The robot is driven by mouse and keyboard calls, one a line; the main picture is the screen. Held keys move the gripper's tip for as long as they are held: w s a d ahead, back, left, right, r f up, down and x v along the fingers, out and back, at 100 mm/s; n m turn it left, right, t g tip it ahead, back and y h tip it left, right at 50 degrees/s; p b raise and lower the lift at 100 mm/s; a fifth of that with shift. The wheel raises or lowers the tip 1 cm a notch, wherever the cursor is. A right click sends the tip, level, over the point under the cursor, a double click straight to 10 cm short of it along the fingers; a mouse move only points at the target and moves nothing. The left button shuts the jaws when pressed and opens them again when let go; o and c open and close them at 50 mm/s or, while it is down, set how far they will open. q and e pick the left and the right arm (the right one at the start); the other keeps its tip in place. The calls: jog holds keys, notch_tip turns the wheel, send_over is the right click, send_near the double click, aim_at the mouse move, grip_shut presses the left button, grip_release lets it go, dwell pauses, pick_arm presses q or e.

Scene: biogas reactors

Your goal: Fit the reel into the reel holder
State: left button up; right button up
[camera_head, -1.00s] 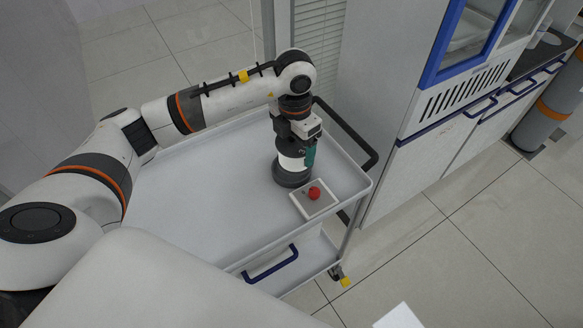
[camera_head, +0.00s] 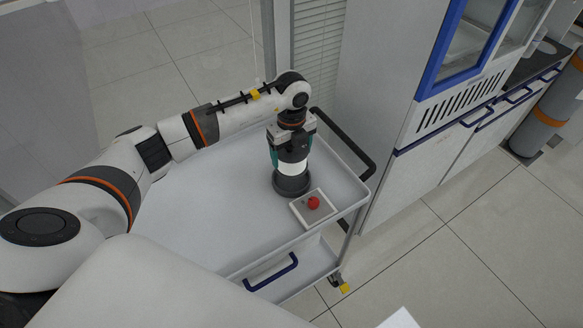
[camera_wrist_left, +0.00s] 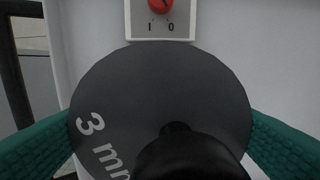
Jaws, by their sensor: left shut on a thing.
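The reel (camera_head: 292,168) has a white band and dark parts above and below it. It stands upright near the right end of the trolley top. My left gripper (camera_head: 291,150) points down over it, with one green finger on each side, shut on it. In the left wrist view, the reel's dark grey round face (camera_wrist_left: 150,85) with "3 mm" lettering lies between the green fingers. A black post-like part covers its lower middle. A reel holder cannot be told apart from the dark base under the white band. My right gripper is out of view.
A small white box with a red knob (camera_head: 313,203) sits just in front of the reel; its I and 0 marks show in the wrist view. The grey trolley top (camera_head: 210,215) is clear to the left. A black handle (camera_head: 350,150) and a cabinet (camera_head: 375,80) stand to the right.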

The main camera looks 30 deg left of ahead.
pick_arm(q)
notch_tip(320, 180, down, 6)
jog(key=shift+r+p, duration=0.1)
jog(key=shift+p, duration=0.45)
jog(key=shift+f, duration=0.35)
jog(key=o, duration=1.1)
jog(key=shift+f, duration=0.1)
jog(key=shift+c, duration=0.2)
jog(key=shift+r, duration=0.65)
notch_tip(320, 180, up, 12)
jog(key=shift+f+b, duration=0.25)
jog(key=shift+b, duration=0.8)
